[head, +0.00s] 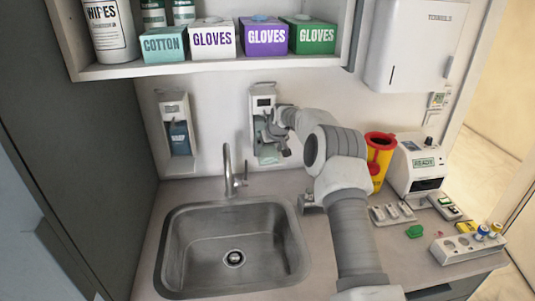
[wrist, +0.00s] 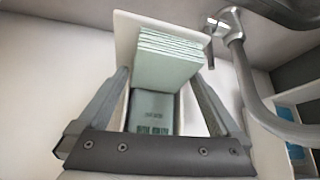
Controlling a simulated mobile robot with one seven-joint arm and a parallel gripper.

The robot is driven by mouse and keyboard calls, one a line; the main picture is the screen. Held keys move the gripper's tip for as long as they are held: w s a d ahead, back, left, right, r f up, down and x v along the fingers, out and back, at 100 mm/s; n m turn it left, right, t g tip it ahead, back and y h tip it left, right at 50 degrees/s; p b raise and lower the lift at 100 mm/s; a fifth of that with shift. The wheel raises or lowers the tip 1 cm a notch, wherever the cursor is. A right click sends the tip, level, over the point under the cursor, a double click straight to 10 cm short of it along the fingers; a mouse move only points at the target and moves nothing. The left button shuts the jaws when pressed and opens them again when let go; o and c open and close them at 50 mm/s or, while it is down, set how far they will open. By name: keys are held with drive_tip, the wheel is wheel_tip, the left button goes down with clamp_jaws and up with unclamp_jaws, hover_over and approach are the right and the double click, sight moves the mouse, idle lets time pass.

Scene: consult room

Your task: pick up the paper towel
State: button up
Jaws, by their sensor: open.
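A pale green folded stack (wrist: 170,58), which looks like the paper towel, sits on a white plate (wrist: 125,30) in the wrist view. A teal container (wrist: 151,112) with small lettering is beside it. My gripper (wrist: 160,76) is open and empty, with one finger on each side of the teal container and the stack near its fingertips. I cannot tell whether the fingers touch anything. In the head view my gripper (head: 277,144) is at the right-hand wall dispenser (head: 262,102), and my arm partly hides it.
A sink (head: 180,255) with a tall tap (head: 230,165) is below left; the tap (wrist: 234,30) is close in the wrist view. A second dispenser (head: 176,130) hangs left. Glove boxes (head: 265,36) stand overhead. A yellow-red bin (head: 380,160) and white device (head: 408,170) are right.

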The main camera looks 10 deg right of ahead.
sight(270, 156)
drive_tip(key=shift+c, duration=0.2)
drive_tip(key=c, duration=1.1)
drive_tip(key=shift+s+r+b, duration=0.2)
drive_tip(key=shift+r+b, duration=0.25)
drive_tip(key=shift+b, duration=0.05)
wheel_tip(270, 156, up, 6)
drive_tip(key=shift+r+b, duration=0.2)
drive_tip(key=shift+b, duration=0.25)
drive_tip(key=shift+s+f, duration=0.15)
drive_tip(key=shift+s, duration=0.2)
drive_tip(key=shift+s+b, duration=0.6)
drive_tip(key=shift+s, duration=0.1)
drive_tip(key=s+b, duration=0.5)
drive_tip(key=s, duration=1.2)
drive_tip(key=shift+s, duration=0.3)
